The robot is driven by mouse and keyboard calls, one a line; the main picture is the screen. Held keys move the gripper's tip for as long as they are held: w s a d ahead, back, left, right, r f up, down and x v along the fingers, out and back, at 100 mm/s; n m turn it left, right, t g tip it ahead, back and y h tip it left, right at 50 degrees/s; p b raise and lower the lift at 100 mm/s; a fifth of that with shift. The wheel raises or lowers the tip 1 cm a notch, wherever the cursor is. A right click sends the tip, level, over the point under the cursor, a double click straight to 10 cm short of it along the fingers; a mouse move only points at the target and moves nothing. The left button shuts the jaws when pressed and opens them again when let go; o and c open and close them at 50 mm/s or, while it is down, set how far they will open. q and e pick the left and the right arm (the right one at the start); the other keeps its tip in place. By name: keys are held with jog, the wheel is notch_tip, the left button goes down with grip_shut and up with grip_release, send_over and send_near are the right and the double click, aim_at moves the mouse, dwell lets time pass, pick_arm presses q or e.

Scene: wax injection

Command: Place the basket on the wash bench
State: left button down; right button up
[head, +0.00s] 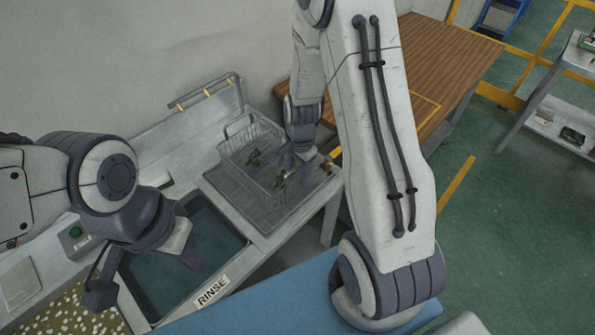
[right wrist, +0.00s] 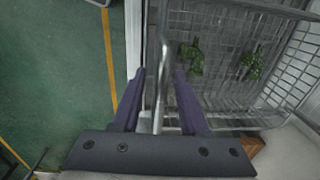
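A wire basket (head: 245,158) with green pieces inside stands on the ribbed drainboard of the wash bench (head: 262,225), right of the rinse basin. In the right wrist view the basket (right wrist: 225,97) fills the right side and appears upright. My right gripper (right wrist: 160,72) has its two purple fingers apart, with a thin metal bar of the basket between them and gaps on both sides. In the head view my right gripper (head: 303,160) is at the basket's right side, partly hidden. My left gripper (head: 190,258) hangs over the basin; its finger gap is unclear.
The rinse basin (head: 185,275) with dark liquid lies left of the drainboard, labelled RINSE. A rail (head: 205,92) runs behind. A wooden table (head: 445,65) stands at the back right. A blue surface (head: 265,300) is in front. Green floor (head: 510,220) is open at right.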

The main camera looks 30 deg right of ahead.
jog(key=shift+r, duration=0.1)
jog(key=r, duration=0.7)
jog(key=r+b, duration=0.1)
jog(key=r, duration=0.3)
jog(key=shift+s+d+r, duration=0.1)
jog(key=shift+s+r, duration=0.2)
jog(key=shift+r, duration=0.05)
jog(key=s+a+r+n, duration=0.2)
jog(key=s+a+n, duration=0.1)
jog(key=a+n, duration=0.25)
jog(key=s+a+r+n, duration=0.2)
jog(key=s+a+n, duration=0.2)
jog(key=a, duration=0.2)
jog(key=s+a+r+n, duration=0.1)
jog(key=s+a+n, duration=0.2)
jog(key=s+n, duration=0.3)
jog(key=s+a+r+n, duration=0.1)
jog(key=s+a+n, duration=0.2)
jog(key=s+n, duration=0.3)
jog(key=shift+s+a+g+y, duration=0.3)
jog(key=shift+s+a+y, duration=0.1)
jog(key=shift+s, duration=0.3)
